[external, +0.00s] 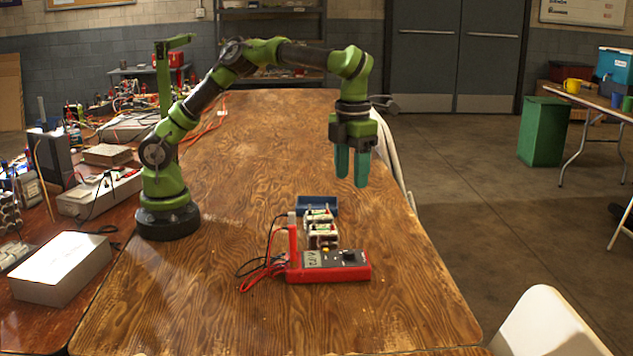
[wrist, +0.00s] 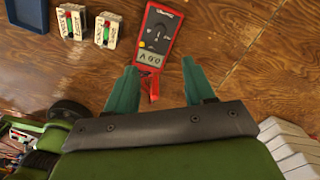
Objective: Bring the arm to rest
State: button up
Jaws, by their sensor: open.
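My gripper (external: 351,178) hangs in the air above the wooden table (external: 260,130), with its teal fingers pointing down. The fingers are apart and nothing is between them. In the wrist view my gripper (wrist: 160,82) is also open and empty, with the red multimeter (wrist: 152,58) lying beyond the fingertips. My arm is raised and reaches right from its base at the table's left edge.
Red and black leads (external: 265,268) lie left of the meter. A white box (external: 60,268) and clutter are further left. The far table is clear.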

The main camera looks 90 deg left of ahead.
jog(key=s+a+r+n+t+y, duration=0.1)
jog(key=s+a+n+t, duration=0.2)
jog(key=s+a+n, duration=0.7)
jog(key=s+a+r+n+t+y, duration=0.1)
jog(key=s+a+n+t, duration=0.3)
jog(key=s+a+n, duration=0.7)
jog(key=a+r+n, duration=0.1)
jog(key=a+n, duration=0.4)
jog(key=shift+a+r, duration=0.25)
jog(key=shift+a, duration=0.15)
